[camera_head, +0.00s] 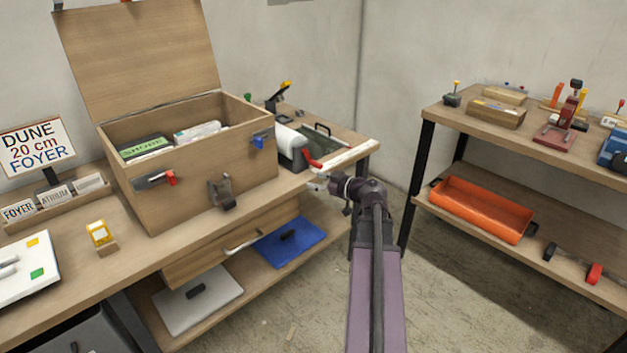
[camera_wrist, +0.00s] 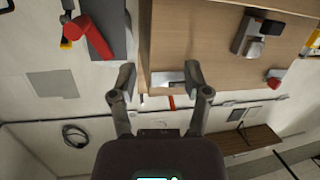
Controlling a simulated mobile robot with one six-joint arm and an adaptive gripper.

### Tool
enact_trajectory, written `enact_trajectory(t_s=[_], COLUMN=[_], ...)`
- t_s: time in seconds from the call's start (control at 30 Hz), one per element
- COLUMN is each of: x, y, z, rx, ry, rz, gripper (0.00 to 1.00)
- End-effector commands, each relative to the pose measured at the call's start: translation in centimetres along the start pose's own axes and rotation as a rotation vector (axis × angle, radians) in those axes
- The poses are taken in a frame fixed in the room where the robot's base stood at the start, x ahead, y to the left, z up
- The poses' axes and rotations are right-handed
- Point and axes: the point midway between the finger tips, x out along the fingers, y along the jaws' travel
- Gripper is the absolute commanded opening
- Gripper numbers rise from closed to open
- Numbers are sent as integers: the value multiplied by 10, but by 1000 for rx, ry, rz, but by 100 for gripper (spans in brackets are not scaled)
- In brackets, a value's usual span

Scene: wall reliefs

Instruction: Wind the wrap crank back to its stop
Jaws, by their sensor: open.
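The wrap unit (camera_head: 292,150) is a grey housing with a white roll, standing on the bench right of the wooden chest. Its red crank (camera_head: 309,160) is on the housing's near right end, by the bench edge. In the wrist view the red crank (camera_wrist: 76,27) shows at upper left, against the grey housing (camera_wrist: 98,40). My gripper (camera_head: 318,187) is just off the bench's front edge, below and a little right of the crank.
The open wooden chest (camera_head: 205,165) with latches stands left of the crank. A drawer handle (camera_head: 243,241) juts out below the bench top. A black-legged shelf (camera_head: 470,125) with an orange tray (camera_head: 482,209) stands at right. Floor between bench and shelf is clear.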

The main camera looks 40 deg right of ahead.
Motion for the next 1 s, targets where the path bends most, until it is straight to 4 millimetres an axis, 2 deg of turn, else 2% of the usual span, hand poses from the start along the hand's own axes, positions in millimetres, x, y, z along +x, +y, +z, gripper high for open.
enact_trajectory(t_s=[0.03,0.1,0.23,0.4,0.6,1.0], x=[-7,-18,-37,-51,-55,-51], y=[13,28,50,66,69,70], z=[18,25,35,40,40,39], rx=[-19,-47,-91,-122,-130,-129], ry=[26,59,103,133,139,138], rz=[39,84,156,210,223,221], gripper=[62,62,62,62,62,62])
